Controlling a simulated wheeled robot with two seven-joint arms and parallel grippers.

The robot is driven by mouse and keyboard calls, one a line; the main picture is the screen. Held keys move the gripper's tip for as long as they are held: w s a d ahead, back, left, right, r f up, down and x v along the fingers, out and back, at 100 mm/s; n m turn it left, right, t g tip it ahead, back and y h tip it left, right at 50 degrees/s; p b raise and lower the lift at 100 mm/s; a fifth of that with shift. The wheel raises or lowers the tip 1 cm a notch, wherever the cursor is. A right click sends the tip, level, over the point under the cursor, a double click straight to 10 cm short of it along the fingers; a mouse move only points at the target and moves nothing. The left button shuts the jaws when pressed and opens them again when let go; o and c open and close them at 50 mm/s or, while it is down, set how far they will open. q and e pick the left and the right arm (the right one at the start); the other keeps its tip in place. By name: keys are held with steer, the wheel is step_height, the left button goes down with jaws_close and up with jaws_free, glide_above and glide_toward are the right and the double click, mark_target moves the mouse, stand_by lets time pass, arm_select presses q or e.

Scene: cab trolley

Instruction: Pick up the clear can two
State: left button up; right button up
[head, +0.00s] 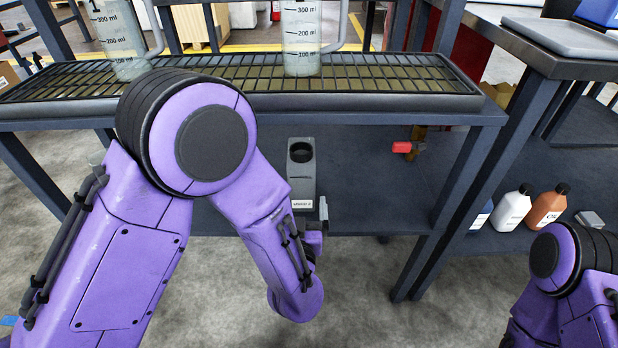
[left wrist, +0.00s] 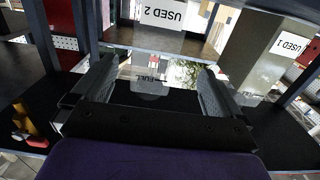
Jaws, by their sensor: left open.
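A grey can (head: 302,180) with a round black opening and a small white label stands on the lower shelf in the head view. My left gripper (head: 312,222) is just in front of it, partly hidden by my forearm. In the left wrist view, my left gripper (left wrist: 150,78) is open, a finger at each side. A pale shape marked FULL (left wrist: 150,86) shows between the fingers, and I cannot tell whether they touch it. Beyond it is a white label USED 2 (left wrist: 162,14). A label USED 1 (left wrist: 291,44) is on a grey surface at right. My right gripper is out of view.
Two clear graduated jugs (head: 301,45) stand on the grated upper shelf (head: 400,75). A red-handled valve (head: 402,147) hangs under it at right. A white bottle (head: 512,208) and an orange bottle (head: 547,207) stand on the right-hand lower shelf. The shelf right of the grey can is clear.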

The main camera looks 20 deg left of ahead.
mark_target(302, 171)
arm_select(q)
steer(key=b+x, duration=0.1)
steer(key=x, duration=0.2)
steer(key=r+b+x, duration=0.1)
steer(key=x, duration=0.3)
steer(key=b+x, duration=0.1)
steer(key=x, duration=0.2)
steer(key=shift+w+d+r, duration=0.15)
steer(key=shift+w+r, duration=0.1)
steer(key=shift+w, duration=0.15)
steer(key=c, duration=1.5)
